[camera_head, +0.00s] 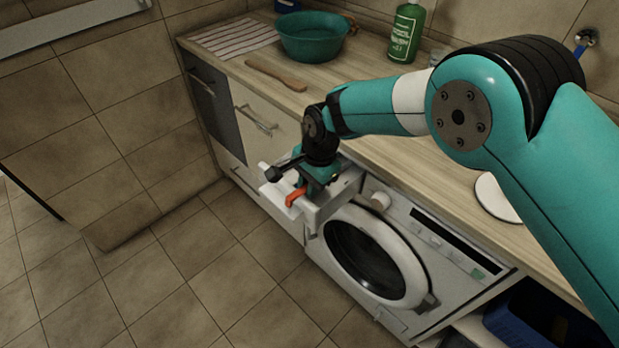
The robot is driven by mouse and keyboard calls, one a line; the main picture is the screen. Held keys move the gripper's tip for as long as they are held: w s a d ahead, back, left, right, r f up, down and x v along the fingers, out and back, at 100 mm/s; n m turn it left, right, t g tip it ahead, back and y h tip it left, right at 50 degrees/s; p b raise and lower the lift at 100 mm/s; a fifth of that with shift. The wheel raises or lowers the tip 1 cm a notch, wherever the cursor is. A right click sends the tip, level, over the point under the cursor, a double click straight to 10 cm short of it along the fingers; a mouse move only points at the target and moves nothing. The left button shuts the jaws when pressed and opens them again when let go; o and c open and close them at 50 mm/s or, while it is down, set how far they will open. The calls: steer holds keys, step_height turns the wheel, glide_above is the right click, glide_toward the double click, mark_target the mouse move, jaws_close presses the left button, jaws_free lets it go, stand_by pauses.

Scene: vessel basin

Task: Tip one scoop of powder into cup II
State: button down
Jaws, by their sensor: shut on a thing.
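My gripper (303,188) is low over the pulled-out white detergent drawer (318,213) of the washing machine, at picture centre. It is shut on a small orange-red thing (295,197), which looks like the scoop and shows just below the jaws. The gripper and wrist cover much of the drawer. I cannot make out the mark for cup II or tell one compartment from another. Whether the scoop holds powder, and how far it is tilted, is too small to tell.
The washing machine (408,240) stands under a wooden counter (395,150). On the counter are a teal basin (312,45), a green bottle (405,32), a wooden stick (275,75), a striped cloth (238,37) and a white round thing (492,198). A dark blue bin (540,318) is at lower right. The tiled floor is clear.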

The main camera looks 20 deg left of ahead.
steer(key=y, duration=0.1)
steer(key=t+y, duration=0.1)
steer(key=shift+s+d+r+y, duration=0.1)
steer(key=shift+s+d+y, duration=0.05)
steer(key=shift+d+y, duration=0.15)
steer(key=shift+f+t+y+b, duration=0.3)
steer(key=shift+t+y+b, duration=0.1)
steer(key=shift+y, duration=0.5)
steer(key=y+b, duration=0.1)
steer(key=b, duration=0.1)
steer(key=t+y+b, duration=0.1)
steer(key=y+b, duration=0.1)
steer(key=t+y+b, duration=0.1)
steer(key=b, duration=0.1)
steer(key=shift+s+d+f+y, duration=0.15)
steer(key=shift+f+y, duration=0.1)
steer(key=shift+y, duration=0.15)
steer(key=t+y+b, duration=0.1)
steer(key=b, duration=0.3)
steer(key=shift+y, duration=0.3)
steer(key=y+b, duration=0.1)
steer(key=b, duration=0.3)
steer(key=t+y+b, duration=0.1)
steer(key=b, duration=0.3)
steer(key=y+b, duration=0.1)
steer(key=b, duration=0.4)
steer(key=shift+d+f+m+t, duration=0.1)
steer(key=shift+f+m+t, duration=0.2)
steer(key=shift+t, duration=0.1)
